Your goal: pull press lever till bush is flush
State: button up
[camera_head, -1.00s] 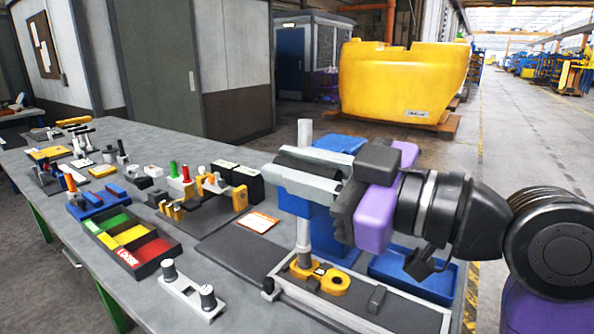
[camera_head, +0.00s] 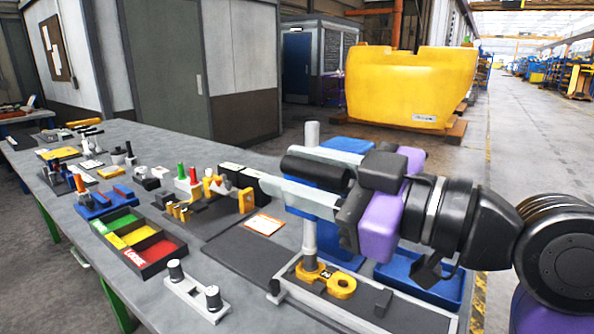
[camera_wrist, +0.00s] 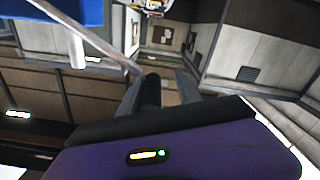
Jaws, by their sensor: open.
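The press stands at the near right of the bench, with a blue body (camera_head: 335,238) and an upright grey column (camera_head: 310,238). A yellow casting with an eye (camera_head: 342,285) lies on its base at the column's foot. My gripper (camera_head: 277,172) is open in front of the upper press and hides much of it. In the wrist view, a thin grey rod (camera_wrist: 112,52), probably the press lever, runs from beside the blue press body (camera_wrist: 45,14) towards my fingers (camera_wrist: 168,85). Its end appears close to one finger; contact cannot be told. The bush cannot be made out.
A tray with green, yellow and red compartments (camera_head: 158,254) and a pale two-post fixture (camera_head: 190,292) stand left of the press. A blue bin (camera_head: 420,290) is at its right. Several small fixtures crowd the far bench. A dark mat (camera_head: 240,257) is bare.

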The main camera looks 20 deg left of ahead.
aim_at(349, 187)
jog(key=shift+w+d+f, duration=0.1)
jog(key=shift+w+f, duration=0.25)
jog(key=shift+f, duration=0.2)
jog(key=v, duration=0.6)
jog(key=shift+s+d+r+b, duration=0.2)
jog(key=shift+d+r+b, duration=0.05)
jog(key=shift+r+b, duration=0.15)
jog(key=shift+s+d+r, duration=0.1)
jog(key=shift+s+d, duration=0.3)
jog(key=shift+d, duration=0.15)
